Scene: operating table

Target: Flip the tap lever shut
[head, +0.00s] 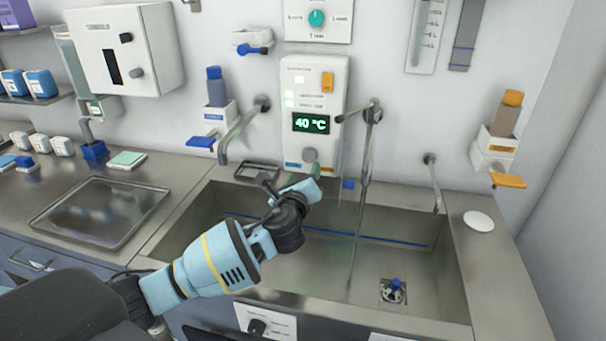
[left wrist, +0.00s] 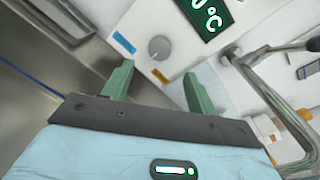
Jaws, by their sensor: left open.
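The tall metal tap (head: 372,112) is on the wall right of the control panel. A short side arm with a dark end (head: 341,118), which looks like its lever, points left toward the panel. In the left wrist view the metal tap (left wrist: 283,100) is at the right, beyond and clear of the fingers. My left gripper (head: 312,182) is over the sink's back edge, below the panel and left of the tap. In the left wrist view its green fingers (left wrist: 158,72) are apart with nothing between them. My right gripper is out of view.
The control panel (head: 318,85) has a grey knob (left wrist: 159,47) ahead of my fingers. A curved spout (head: 240,132) is left of it and a slim spout (head: 435,185) right. The steel sink (head: 440,270) is below; a steel tray (head: 100,212) lies left.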

